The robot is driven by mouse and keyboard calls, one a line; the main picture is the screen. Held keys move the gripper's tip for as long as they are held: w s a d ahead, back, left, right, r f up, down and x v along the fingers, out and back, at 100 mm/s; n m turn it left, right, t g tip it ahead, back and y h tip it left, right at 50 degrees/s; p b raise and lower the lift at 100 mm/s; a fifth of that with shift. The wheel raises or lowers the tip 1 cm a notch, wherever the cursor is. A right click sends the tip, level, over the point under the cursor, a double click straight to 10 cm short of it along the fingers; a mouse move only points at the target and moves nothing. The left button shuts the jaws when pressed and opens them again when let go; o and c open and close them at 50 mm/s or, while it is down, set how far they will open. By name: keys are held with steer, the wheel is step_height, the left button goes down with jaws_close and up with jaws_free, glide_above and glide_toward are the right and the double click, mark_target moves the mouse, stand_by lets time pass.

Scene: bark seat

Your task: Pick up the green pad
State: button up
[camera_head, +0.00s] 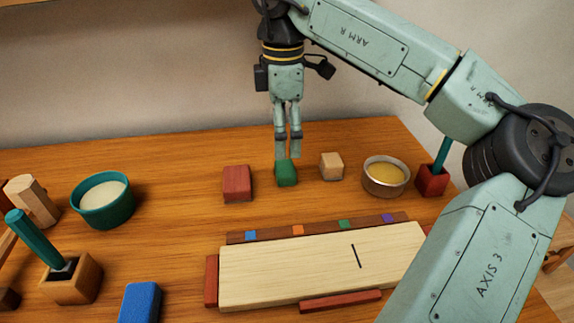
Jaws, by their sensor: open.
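The green pad (287,175) is a small dark green block standing on the wooden table, in a row between a red block and a pale wooden block. My gripper (288,156) points straight down over it, with its fingertips at the pad's top edge. The jaws are open with a narrow gap. The fingertips overlap the top of the pad in the picture, and I cannot tell whether they touch it or stand just behind or above it.
A red block (237,183) and a pale wooden block (331,166) stand close on either side. A bowl of yellow stuff (385,175) is to the right. A pale board (310,268) with coloured squares lies in front. A teal bowl (103,203) and blue block (140,302) are left.

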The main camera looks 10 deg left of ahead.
mark_target(285, 167)
step_height(285, 167, down, 3)
steer(key=shift+r, duration=0.1)
steer(key=shift+w+f+p, duration=0.15)
steer(key=shift+f+p, duration=0.4)
steer(key=shift+f, duration=0.75)
steer(key=shift+w+f+p, duration=0.15)
steer(key=shift+f+p, duration=0.35)
steer(key=shift+f, duration=0.8)
steer(key=c, duration=1.3)
steer(key=shift+r, duration=0.1)
